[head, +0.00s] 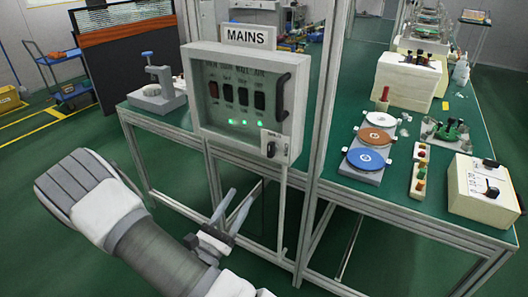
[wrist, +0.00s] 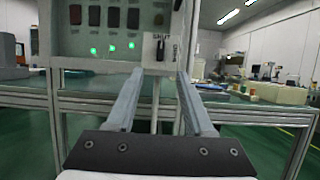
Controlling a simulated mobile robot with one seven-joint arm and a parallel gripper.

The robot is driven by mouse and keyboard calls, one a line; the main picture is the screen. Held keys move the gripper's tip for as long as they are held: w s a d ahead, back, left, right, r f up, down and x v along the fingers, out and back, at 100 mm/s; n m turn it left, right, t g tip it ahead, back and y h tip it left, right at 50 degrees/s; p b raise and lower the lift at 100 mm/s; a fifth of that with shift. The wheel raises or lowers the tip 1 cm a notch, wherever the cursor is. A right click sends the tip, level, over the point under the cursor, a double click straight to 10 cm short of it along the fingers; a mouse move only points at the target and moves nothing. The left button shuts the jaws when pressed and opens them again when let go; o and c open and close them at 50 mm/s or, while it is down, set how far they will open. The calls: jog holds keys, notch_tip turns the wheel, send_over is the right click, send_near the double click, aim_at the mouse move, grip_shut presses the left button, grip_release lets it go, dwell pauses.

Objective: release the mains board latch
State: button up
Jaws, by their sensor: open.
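The mains board (head: 243,140) is a pale grey box on a post, under a MAINS sign (head: 249,36). Its latch (head: 271,148) is a small dark knob on a white plate at the lower right corner. In the wrist view the latch (wrist: 160,48) stands upright, with SHUT lettered above it and another label at its right. My gripper (head: 237,205) is open and empty, below and in front of the board. In the wrist view its fingers (wrist: 158,76) point toward the board, with the latch ahead between the tips, not touched.
A black handle (head: 282,97) is on the board's right side, beside a row of rocker switches and green lamps. An aluminium frame upright (head: 325,110) stands close to the right. Green benches with a disc plate (head: 366,159) and a cream box (head: 482,189) extend right.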

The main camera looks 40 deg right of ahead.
aim_at(269, 149)
jog(key=b+x, duration=0.1)
jog(key=x, duration=1.5)
jog(key=shift+d, duration=0.2)
